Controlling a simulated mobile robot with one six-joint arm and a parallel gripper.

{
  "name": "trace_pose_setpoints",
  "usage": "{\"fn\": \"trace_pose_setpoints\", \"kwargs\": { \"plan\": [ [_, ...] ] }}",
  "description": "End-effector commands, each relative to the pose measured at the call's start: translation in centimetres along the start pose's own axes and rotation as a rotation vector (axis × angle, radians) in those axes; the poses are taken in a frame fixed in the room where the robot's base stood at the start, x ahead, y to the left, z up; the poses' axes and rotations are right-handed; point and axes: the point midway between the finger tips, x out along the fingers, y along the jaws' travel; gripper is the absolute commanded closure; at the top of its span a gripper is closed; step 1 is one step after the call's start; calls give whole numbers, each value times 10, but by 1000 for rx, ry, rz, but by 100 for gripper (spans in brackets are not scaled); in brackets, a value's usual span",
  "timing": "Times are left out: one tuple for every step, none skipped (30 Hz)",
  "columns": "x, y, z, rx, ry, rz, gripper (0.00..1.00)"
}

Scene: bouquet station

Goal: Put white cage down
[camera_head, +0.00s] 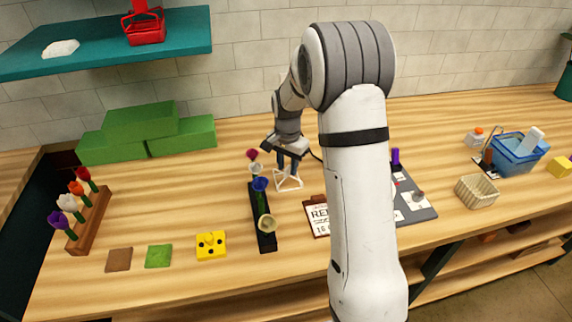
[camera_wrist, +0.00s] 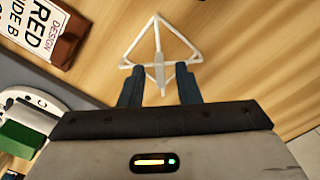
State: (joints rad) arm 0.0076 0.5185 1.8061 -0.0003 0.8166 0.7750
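The white cage (camera_head: 287,183) is a small open wire frame. It is at the middle of the table, just right of the black flower rack, and looks to be on the wood. My gripper (camera_head: 288,162) points down right over it. In the wrist view the cage (camera_wrist: 141,47) shows beyond the fingertips, with one thin white bar running back between the two blue fingers. My gripper (camera_wrist: 160,70) has its fingers apart, with visible gaps on both sides of that bar. The underside of the cage is hidden.
The black rack (camera_head: 266,241) with several flowers stands close on the left. A clipboard (camera_head: 318,215) lies just in front, to the right. Green blocks (camera_head: 140,122) are at the back left. A blue basket (camera_head: 515,155) is far right.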

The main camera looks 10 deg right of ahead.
Motion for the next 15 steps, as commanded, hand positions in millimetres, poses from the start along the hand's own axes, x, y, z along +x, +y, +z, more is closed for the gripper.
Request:
{"fn": "trace_pose_setpoints", "kwargs": {
  "plan": [
    [0, 0, 0, 0, 0, 0, 70],
    [0, 0, 0, 0, 0, 0, 70],
    [0, 0, 0, 0, 0, 0, 70],
    [0, 0, 0, 0, 0, 0, 70],
    [-1, 0, 0, 1, 0, 0, 70],
    [-2, 0, 0, 1, 0, 0, 70],
    [-4, 0, 0, 1, 0, 0, 70],
    [-6, 0, 0, 1, 0, 0, 70],
    [-8, 0, -1, 1, 1, -1, 70],
    [-12, 0, -1, 1, 2, -2, 70],
    [-17, 0, -1, 1, 3, -3, 70],
    [-24, 0, -1, 1, 3, -3, 70],
    [-30, 0, -1, 1, 4, -4, 70],
    [-36, 0, -1, 1, 3, -3, 70],
    [-46, 0, -2, 1, 5, -5, 70]
  ]
}}
